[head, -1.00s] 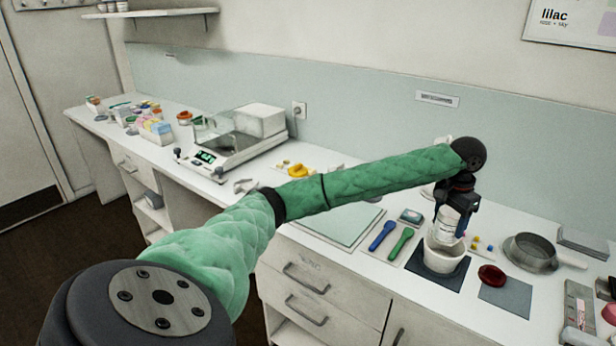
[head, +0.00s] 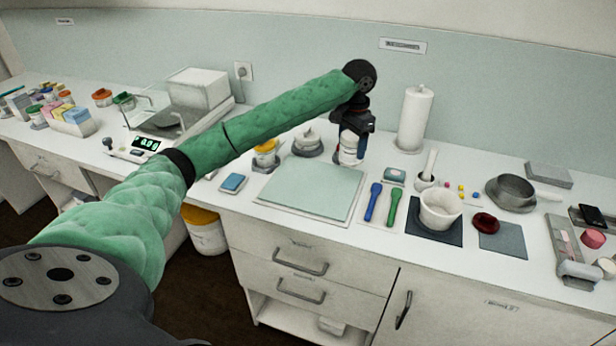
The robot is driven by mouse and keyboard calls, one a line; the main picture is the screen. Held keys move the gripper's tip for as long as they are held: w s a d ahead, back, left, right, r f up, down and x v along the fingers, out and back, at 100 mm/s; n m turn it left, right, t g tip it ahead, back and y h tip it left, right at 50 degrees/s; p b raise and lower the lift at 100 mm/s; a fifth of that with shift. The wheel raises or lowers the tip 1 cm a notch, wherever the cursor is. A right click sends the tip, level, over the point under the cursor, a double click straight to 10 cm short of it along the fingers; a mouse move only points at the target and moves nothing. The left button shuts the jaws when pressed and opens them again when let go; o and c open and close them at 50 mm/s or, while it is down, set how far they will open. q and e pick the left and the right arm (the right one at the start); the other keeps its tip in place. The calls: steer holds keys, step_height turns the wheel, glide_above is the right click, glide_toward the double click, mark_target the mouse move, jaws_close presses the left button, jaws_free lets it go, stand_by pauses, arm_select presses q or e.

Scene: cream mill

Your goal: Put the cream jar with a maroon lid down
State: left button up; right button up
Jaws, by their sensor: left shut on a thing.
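My left gripper (head: 352,136) is shut on a small white cream jar (head: 348,152). It holds the jar upright at the back of the counter, behind the pale green mat (head: 310,188). The gripper hides the jar's top, and I cannot tell whether its base touches the counter. My right gripper is not in view.
A white mortar (head: 440,208) stands on a dark mat (head: 434,233). Other jars stand left of the held one, including a yellow-lidded jar (head: 266,153) and a white one (head: 308,138). A paper roll (head: 415,118) stands to the right. Blue (head: 373,202) and green (head: 393,207) spoons lie in front.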

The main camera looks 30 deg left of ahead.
arm_select(q)
steer(key=s+a+f+p, duration=0.1)
steer(key=a+f, duration=0.1)
steer(key=a, duration=0.1)
steer(key=s+a+f+p, duration=0.1)
steer(key=a+f+p, duration=0.1)
steer(key=a+f, duration=0.1)
steer(key=s+a+f+p, duration=0.1)
steer(key=s+a+f, duration=0.1)
steer(key=a, duration=0.2)
steer(key=shift+s+f+p, duration=0.1)
steer(key=shift+f+p, duration=0.2)
steer(key=shift+p, duration=0.1)
steer(key=shift+f+p, duration=0.6)
steer(key=shift+f, duration=0.85)
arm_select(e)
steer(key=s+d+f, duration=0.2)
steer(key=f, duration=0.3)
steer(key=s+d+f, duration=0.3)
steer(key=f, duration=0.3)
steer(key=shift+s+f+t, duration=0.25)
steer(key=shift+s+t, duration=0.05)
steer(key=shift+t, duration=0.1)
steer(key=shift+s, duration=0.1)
arm_select(q)
steer(key=o, duration=1)
steer(key=shift+f, duration=0.1)
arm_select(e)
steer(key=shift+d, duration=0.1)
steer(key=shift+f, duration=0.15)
